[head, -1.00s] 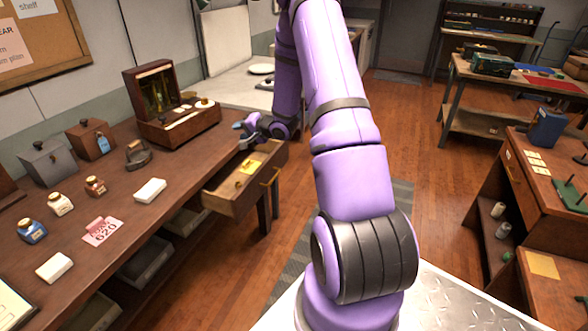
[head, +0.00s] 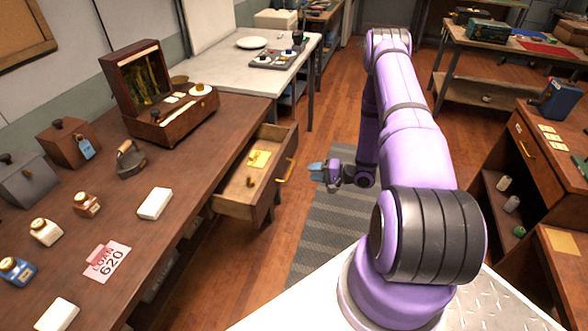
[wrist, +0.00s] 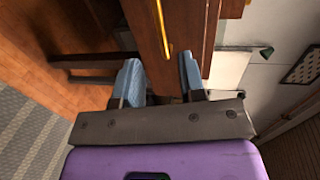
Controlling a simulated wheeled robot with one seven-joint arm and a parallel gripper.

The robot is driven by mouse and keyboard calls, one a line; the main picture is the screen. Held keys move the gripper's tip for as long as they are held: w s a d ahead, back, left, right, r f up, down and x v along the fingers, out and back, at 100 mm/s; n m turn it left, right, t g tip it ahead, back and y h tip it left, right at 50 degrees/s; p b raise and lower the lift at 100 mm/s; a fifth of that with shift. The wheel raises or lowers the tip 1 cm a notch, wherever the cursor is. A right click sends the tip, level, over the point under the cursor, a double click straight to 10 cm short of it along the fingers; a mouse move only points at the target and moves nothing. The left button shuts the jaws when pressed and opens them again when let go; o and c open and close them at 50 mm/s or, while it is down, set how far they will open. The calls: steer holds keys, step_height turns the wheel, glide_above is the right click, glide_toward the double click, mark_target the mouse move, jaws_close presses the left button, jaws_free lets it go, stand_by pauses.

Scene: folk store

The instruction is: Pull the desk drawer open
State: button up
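The wooden desk (head: 205,150) runs along the left of the head view. Its drawer (head: 236,208) is pulled out, and the inside shows, with a yellow paper (head: 259,159) and a small brass-coloured item (head: 250,182) in it. The brass handle (head: 287,170) is on the drawer's front. My gripper (head: 318,170) is right of the handle in the head view, with a gap between them. In the wrist view my gripper's blue fingertips (wrist: 161,75) are apart and hold nothing; the wooden drawer front and its yellow handle (wrist: 163,30) show beyond them.
On the desk stand an open wooden case (head: 160,110), a white block (head: 155,204), small bottles and a pink-and-white tag (head: 106,262). A pale table (head: 245,65) stands behind the desk. A grey striped mat (head: 335,215) lies on clear floor right of the drawer.

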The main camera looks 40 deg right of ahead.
mark_target(290, 170)
steer(key=x, duration=0.9)
steer(key=shift+w+a, duration=0.25)
steer(key=shift+w, duration=0.05)
jaws_close()
